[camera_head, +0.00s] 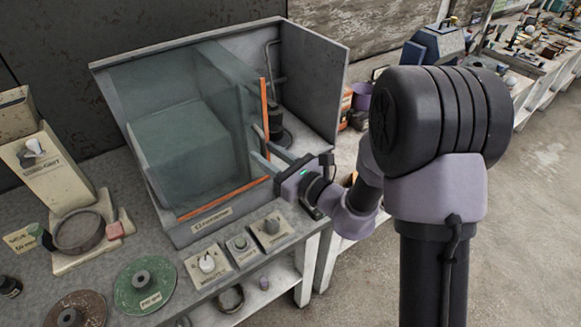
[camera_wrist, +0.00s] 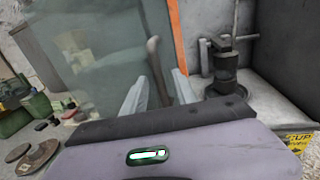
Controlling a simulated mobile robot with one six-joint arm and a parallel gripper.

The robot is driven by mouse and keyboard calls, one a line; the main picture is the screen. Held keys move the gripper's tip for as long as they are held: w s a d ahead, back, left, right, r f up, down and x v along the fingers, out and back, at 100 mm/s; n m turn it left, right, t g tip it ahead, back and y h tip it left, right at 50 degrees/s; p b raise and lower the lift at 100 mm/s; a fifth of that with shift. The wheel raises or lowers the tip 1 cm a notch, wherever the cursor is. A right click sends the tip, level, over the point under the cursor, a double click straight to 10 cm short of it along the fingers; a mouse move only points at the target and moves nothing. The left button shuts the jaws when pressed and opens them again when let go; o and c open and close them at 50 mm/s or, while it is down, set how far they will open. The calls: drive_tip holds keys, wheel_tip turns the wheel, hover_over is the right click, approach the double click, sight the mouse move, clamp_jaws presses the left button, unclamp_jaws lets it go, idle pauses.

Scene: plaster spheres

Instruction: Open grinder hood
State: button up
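The grinder hood (camera_head: 180,100) is a clear, greenish glass cover with orange edges, set in a grey metal cabinet. It looks closed. In the wrist view its glass (camera_wrist: 95,55) fills the left and middle, with the orange edge at upper right. My gripper (camera_head: 268,156) is at the hood's right side, by the orange edge. In the wrist view my gripper (camera_wrist: 160,92) has its two pale fingers apart. A thin brown curved bar (camera_wrist: 154,65), perhaps a handle, shows between them, with gaps on both sides. I cannot tell whether the fingers touch the glass.
A dark grinder spindle (camera_wrist: 222,70) stands right of the hood, inside the cabinet. Control boxes with knobs (camera_head: 208,264) line the bench front. A green disc (camera_head: 130,297) and a beige instrument (camera_head: 50,180) are at left. Open floor lies at right.

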drive_tip(key=p+v, duration=0.6)
drive_tip(key=v, duration=1)
drive_tip(key=shift+p, duration=0.3)
